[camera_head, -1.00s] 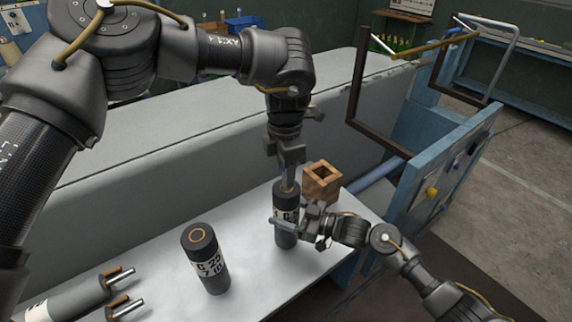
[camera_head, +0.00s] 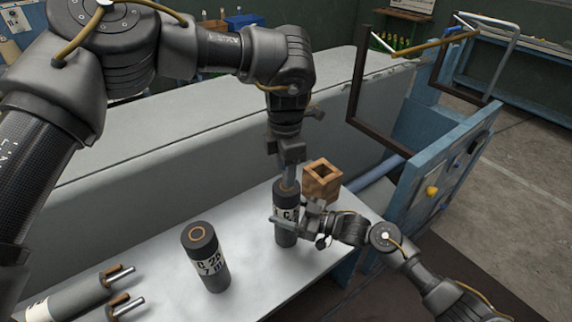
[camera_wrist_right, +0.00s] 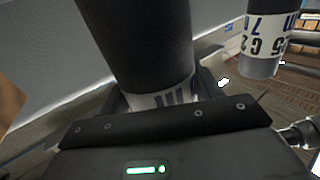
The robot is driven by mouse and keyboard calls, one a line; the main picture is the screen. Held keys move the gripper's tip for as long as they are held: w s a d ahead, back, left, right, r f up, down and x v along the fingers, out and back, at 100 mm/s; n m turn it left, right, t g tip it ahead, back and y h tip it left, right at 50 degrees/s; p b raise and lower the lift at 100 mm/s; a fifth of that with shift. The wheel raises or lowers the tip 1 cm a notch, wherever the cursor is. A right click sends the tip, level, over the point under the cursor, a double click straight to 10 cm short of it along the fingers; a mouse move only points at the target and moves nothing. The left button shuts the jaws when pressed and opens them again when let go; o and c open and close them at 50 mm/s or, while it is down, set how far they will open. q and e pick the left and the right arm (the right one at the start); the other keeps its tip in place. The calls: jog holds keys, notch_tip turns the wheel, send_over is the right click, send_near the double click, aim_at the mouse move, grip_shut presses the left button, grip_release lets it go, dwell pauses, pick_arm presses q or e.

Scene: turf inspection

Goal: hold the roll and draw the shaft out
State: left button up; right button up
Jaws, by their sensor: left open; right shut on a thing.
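A dark roll (camera_head: 286,238) with a white printed label stands upright on the pale table. My right gripper (camera_head: 288,221) is shut on its side; in the right wrist view the roll (camera_wrist_right: 140,45) rises between the jaws. My left gripper (camera_head: 288,182) points straight down at the roll's top and is open. A slim pale piece shows there, but I cannot tell how much of it is shaft and how much is finger. The shaft's lower part is hidden inside the roll.
A second upright roll (camera_head: 208,270) stands to the left; its top shows an orange ring. Lying rolls with metal shaft ends (camera_head: 125,273) are at the lower left. A wooden block with a square hole (camera_head: 322,182) stands close behind the held roll. A blue frame (camera_head: 440,185) is at the right.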

pick_arm(q)
jog(key=shift+r, duration=0.1)
notch_tip(320, 180, up, 12)
jog(key=shift+f, duration=0.1)
jog(key=shift+c, duration=0.4)
